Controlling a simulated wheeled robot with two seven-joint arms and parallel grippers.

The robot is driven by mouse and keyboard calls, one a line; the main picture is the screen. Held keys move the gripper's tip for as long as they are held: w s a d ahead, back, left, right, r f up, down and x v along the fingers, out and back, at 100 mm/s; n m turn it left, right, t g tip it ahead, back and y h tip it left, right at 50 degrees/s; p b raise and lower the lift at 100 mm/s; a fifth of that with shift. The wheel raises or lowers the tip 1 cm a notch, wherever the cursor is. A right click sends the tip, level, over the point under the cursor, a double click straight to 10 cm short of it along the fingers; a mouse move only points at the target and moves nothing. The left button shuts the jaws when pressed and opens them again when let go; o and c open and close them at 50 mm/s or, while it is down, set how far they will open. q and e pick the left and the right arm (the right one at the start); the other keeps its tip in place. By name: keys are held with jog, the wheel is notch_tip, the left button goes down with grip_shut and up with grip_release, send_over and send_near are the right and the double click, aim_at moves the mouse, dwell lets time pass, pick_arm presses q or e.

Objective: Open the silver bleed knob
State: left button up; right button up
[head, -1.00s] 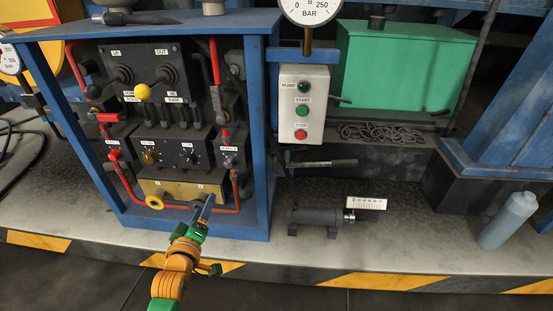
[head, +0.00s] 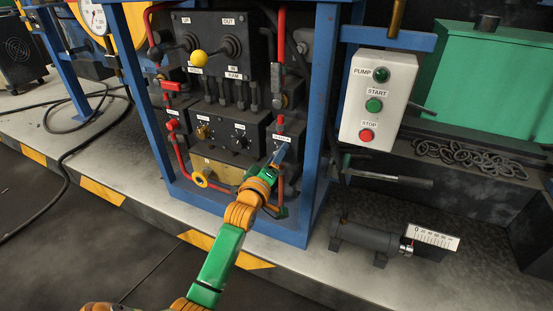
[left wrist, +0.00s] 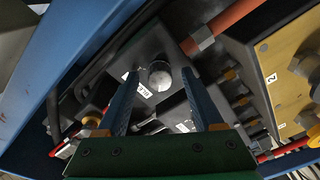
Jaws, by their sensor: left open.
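The silver bleed knob (left wrist: 160,77) shows in the left wrist view as a round grey knob on a dark block, beside a white label. My left gripper (left wrist: 162,74) is open, with its two blue fingers on either side of the knob; I cannot tell whether they touch it. In the head view my left gripper (head: 281,154) is in front of the dark block at the right of the valve panel, just below a white label (head: 279,137). It hides the knob there. My right gripper is not in view.
The blue frame (head: 312,120) surrounds the panel closely on the right. Red pipes (head: 281,60) run beside the block. A brass block (head: 228,172) with a yellow ring (head: 200,179) lies below. A white pump box (head: 378,100) and a dark cylinder (head: 368,237) stand to the right.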

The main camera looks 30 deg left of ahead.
pick_arm(q)
jog(key=shift+c, duration=0.2)
grip_shut()
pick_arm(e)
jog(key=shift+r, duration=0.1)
pick_arm(q)
jog(key=shift+m+t+h+p, duration=0.35)
jog(key=shift+m+p, duration=1)
jog(key=shift+m, duration=3.35)
jog(key=shift+m+t+h+p, duration=0.3)
jog(key=shift+m+p, duration=1.05)
jog(key=shift+m, duration=3.35)
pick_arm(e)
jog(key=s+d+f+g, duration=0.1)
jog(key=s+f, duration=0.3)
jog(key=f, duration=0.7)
